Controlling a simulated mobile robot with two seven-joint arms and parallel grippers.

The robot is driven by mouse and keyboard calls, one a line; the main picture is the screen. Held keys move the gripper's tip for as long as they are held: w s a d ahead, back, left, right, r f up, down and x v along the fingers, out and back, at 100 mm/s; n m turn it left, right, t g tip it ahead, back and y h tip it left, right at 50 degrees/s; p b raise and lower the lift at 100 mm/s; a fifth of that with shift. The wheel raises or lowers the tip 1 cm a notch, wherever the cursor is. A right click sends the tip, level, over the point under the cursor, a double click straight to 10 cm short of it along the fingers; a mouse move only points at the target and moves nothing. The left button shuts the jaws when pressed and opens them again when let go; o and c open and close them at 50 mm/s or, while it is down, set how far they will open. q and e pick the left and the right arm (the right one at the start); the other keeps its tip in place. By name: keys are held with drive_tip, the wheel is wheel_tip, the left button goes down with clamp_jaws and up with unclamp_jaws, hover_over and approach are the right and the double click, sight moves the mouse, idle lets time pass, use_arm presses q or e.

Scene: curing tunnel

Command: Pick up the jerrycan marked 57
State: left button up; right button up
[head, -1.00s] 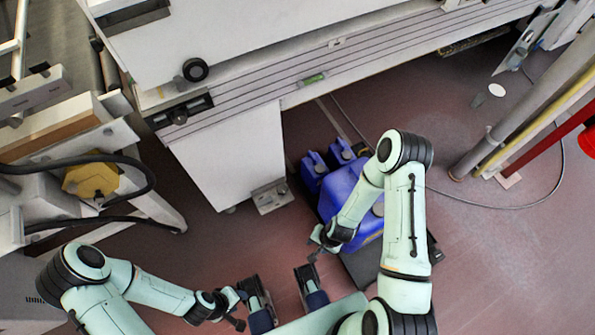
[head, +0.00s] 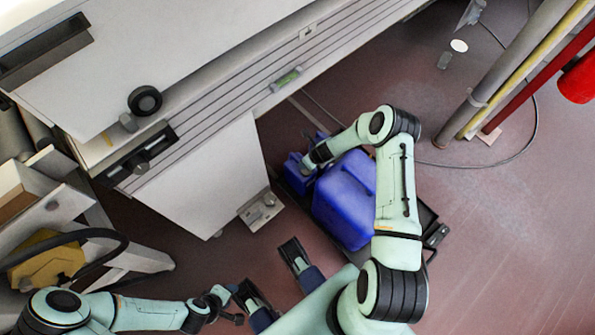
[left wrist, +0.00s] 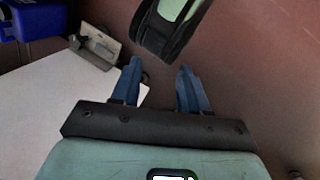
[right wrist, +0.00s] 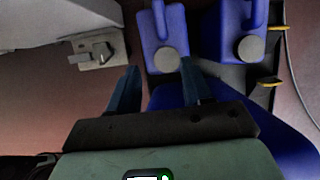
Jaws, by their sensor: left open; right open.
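Three blue jerrycans stand close together by the machine. The large one (head: 342,208) is nearest; a small one (head: 295,178) is at its left and another small one (head: 321,139) behind, partly hidden by my right arm. No marking is legible, so I cannot tell which is 57. My right gripper (head: 307,165) is over the small cans. In the right wrist view its open fingers (right wrist: 162,85) point at one small can (right wrist: 163,28), with the other (right wrist: 238,22) to the right and the large one (right wrist: 255,118) below. My left gripper (left wrist: 155,75) is open and empty, over the floor.
A dark tray (head: 427,222) lies under the cans. The white machine's leg panel (head: 205,175) and metal foot (head: 262,210) stand just left of them. Pipes (head: 515,75) and a cable (head: 480,167) are at the right. Open reddish floor (head: 490,250) lies at the right.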

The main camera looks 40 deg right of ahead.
drive_tip(key=b, duration=0.2)
hover_over(300, 173)
drive_tip(key=d, duration=0.2)
drive_tip(key=f, duration=0.4)
drive_tip(key=shift+s+a+f, duration=0.15)
drive_tip(key=shift+s+f, duration=0.25)
drive_tip(key=x, duration=0.1)
drive_tip(key=b+x, duration=0.1)
drive_tip(key=x, duration=0.1)
drive_tip(key=b+x, duration=0.1)
drive_tip(key=x, duration=0.1)
drive_tip(key=shift+d+f, duration=0.3)
drive_tip(key=shift+d, duration=0.05)
drive_tip(key=shift+w+f, duration=0.2)
use_arm(q)
drive_tip(key=w+a+f+t+y, duration=0.1)
drive_tip(key=w+a+f+t, duration=0.1)
drive_tip(key=w+f, duration=0.3)
drive_tip(key=shift+w+a+n, duration=0.3)
drive_tip(key=shift+w+a, duration=0.5)
drive_tip(key=shift+w, duration=0.2)
use_arm(e)
clamp_jaws()
drive_tip(key=shift+s+f, duration=0.1)
drive_tip(key=shift+s, duration=0.1)
